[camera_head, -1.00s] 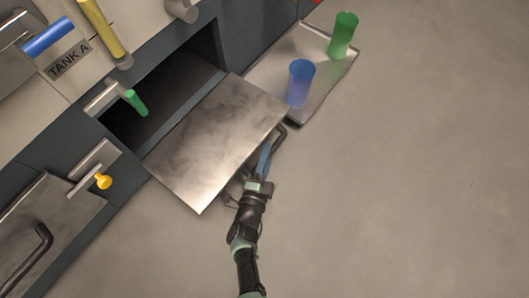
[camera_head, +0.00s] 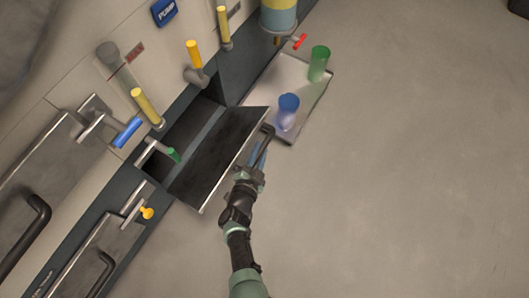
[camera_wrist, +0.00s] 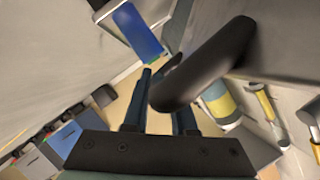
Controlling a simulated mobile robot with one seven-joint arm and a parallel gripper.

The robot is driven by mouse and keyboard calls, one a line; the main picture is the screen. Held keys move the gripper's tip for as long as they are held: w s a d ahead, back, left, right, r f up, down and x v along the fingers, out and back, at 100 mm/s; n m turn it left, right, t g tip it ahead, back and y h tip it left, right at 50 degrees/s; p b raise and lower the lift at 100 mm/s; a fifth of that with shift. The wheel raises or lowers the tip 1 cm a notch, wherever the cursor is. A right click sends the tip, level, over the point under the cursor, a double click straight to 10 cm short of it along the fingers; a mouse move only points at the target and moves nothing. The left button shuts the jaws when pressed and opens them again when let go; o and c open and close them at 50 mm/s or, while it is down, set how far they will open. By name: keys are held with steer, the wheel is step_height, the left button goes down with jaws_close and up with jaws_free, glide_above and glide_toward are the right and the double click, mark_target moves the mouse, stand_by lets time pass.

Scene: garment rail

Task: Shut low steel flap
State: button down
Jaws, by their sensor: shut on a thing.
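The low steel flap (camera_head: 222,155) is partly raised in the head view, tilted outward from the dark opening (camera_head: 190,135) in the cabinet. Its inner face is dark and its lower edge lies along the cabinet. A dark bar handle (camera_head: 267,135) is on its outer side, near the free edge. My gripper (camera_head: 259,158) is shut on this handle from outside the flap. In the wrist view the curved black handle (camera_wrist: 205,68) crosses close in front of my gripper's fingers (camera_wrist: 165,100) and hides part of them.
A steel tray (camera_head: 306,105) with a green cup (camera_head: 319,63) and a blue cup (camera_head: 287,108) stands beside the flap, close to the handle. A green-tipped lever (camera_head: 172,155) and a yellow-knobbed latch (camera_head: 146,213) are by the opening.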

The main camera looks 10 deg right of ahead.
mark_target(245, 143)
steer(key=w+a+r+p, duration=0.1)
steer(key=r, duration=0.1)
steer(key=a+r+n+p, duration=0.1)
steer(key=r, duration=0.1)
steer(key=w+a+r+n+g+p, duration=0.1)
steer(key=a+r, duration=0.1)
steer(key=shift+w+h, duration=0.35)
steer(key=shift+h, duration=0.05)
steer(key=w+a+r+p, duration=0.1)
steer(key=w+a+r, duration=0.3)
steer(key=a, duration=0.1)
steer(key=shift+w+a+r, duration=0.15)
steer(key=shift+w+a, duration=0.1)
steer(key=shift+a, duration=0.15)
steer(key=c, duration=1)
jaws_free()
steer(key=shift+s+d, duration=0.15)
